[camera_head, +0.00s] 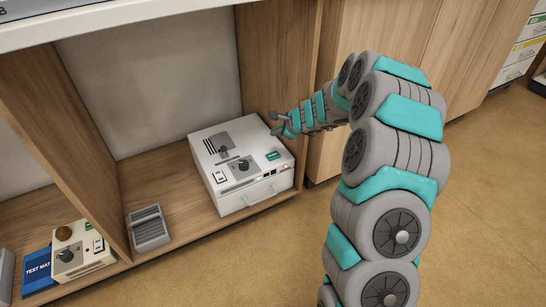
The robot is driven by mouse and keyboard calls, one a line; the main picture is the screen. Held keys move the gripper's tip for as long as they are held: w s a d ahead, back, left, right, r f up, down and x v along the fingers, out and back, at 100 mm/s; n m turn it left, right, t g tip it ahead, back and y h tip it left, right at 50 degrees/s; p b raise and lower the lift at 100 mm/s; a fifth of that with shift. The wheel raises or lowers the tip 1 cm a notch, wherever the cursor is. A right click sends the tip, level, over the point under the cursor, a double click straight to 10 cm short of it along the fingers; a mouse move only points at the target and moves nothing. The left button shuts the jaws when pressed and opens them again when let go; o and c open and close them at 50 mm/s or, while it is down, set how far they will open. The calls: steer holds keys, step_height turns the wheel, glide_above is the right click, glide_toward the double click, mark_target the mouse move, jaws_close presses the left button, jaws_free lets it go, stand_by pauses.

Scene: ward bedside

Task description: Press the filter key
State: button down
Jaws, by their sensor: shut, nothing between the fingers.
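A white boxy device (246,197) stands on the wooden shelf, with controls on its top. A small green key or display (273,155) is at its right side, and a black dial (243,165) is near the middle. A light rocker switch (220,177) is at the front left, and dark slots (210,146) are at the back. Labels are too small to read, so I cannot tell which part is the filter key. My gripper (279,123) is shut and empty, at the device's back right corner. I cannot tell whether it touches the device.
Wooden cubby walls (75,150) enclose the device on the left and right, with a pale worktop (120,20) above. A grey tray (150,229) sits left of the device. A small beige unit (85,262) and a blue test mat (38,265) lie further left. Open floor is in front.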

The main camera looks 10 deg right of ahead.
mark_target(276, 156)
steer(key=shift+f+b, duration=3.35)
steer(key=shift+f, duration=0.65)
steer(key=shift+f, duration=0.1)
steer(key=shift+f, duration=0.3)
steer(key=shift+f+b, duration=0.4)
steer(key=shift+b, duration=0.15)
steer(key=shift+r+p, duration=0.8)
steer(key=shift+r+p, duration=2.35)
steer(key=shift+r, duration=0.15)
